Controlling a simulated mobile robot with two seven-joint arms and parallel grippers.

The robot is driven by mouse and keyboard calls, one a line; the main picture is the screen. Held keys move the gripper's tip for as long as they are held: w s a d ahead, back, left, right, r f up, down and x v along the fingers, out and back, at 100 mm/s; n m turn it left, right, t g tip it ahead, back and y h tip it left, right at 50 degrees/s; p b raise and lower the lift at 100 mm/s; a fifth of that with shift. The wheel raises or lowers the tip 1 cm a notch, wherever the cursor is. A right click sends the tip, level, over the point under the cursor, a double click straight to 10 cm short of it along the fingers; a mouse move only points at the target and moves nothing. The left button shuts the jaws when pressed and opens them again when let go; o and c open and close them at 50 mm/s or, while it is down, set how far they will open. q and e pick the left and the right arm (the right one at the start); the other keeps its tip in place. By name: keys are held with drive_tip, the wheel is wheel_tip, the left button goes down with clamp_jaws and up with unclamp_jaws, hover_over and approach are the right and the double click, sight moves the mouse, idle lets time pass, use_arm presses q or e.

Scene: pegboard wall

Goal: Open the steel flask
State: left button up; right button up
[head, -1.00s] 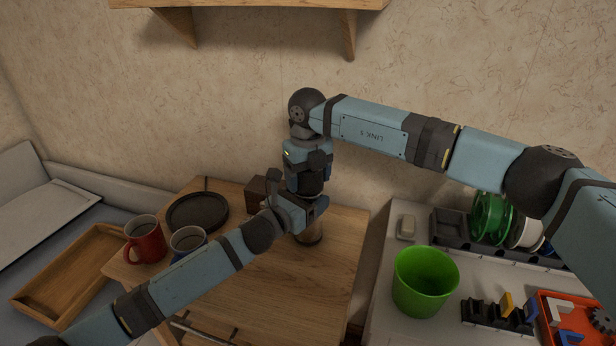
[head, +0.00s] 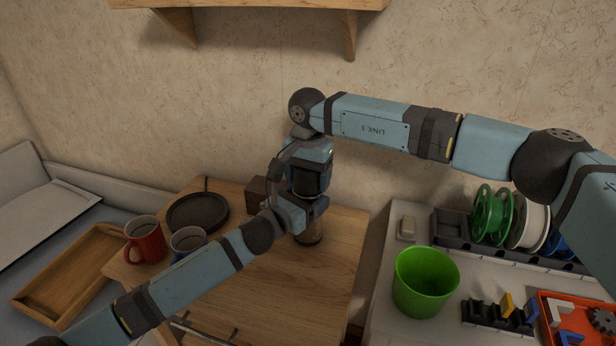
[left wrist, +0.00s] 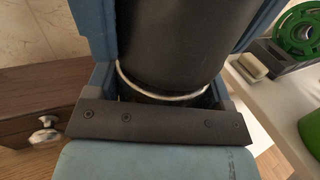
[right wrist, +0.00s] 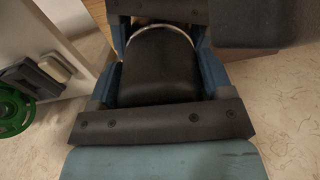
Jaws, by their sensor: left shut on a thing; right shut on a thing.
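The steel flask (head: 313,236) stands upright on the wooden cabinet, its lower body showing below my grippers. My left gripper (head: 306,217) reaches in from the left and is shut around the flask. My right gripper (head: 311,178) comes from above, pointing down, and is shut on the flask's black lid (right wrist: 158,75). In the right wrist view the rounded lid sits between the jaws, a silver ring (right wrist: 165,27) beyond it. The left wrist view also shows a silver ring (left wrist: 168,97) below a dark cylinder. Whether the lid is apart from the body is hidden.
A red mug (head: 146,243), a blue mug (head: 187,242), a black round plate (head: 197,212) and a small brown box (head: 256,190) stand near the flask. A wooden tray (head: 72,275) is left. A green cup (head: 424,283) and spools (head: 491,214) are right. The cabinet front is clear.

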drive_tip(key=n, duration=0.6)
drive_tip(key=shift+n, duration=0.3)
drive_tip(key=n, duration=0.7)
drive_tip(key=shift+n, duration=0.3)
drive_tip(key=o, duration=1)
drive_tip(key=shift+r, duration=0.15)
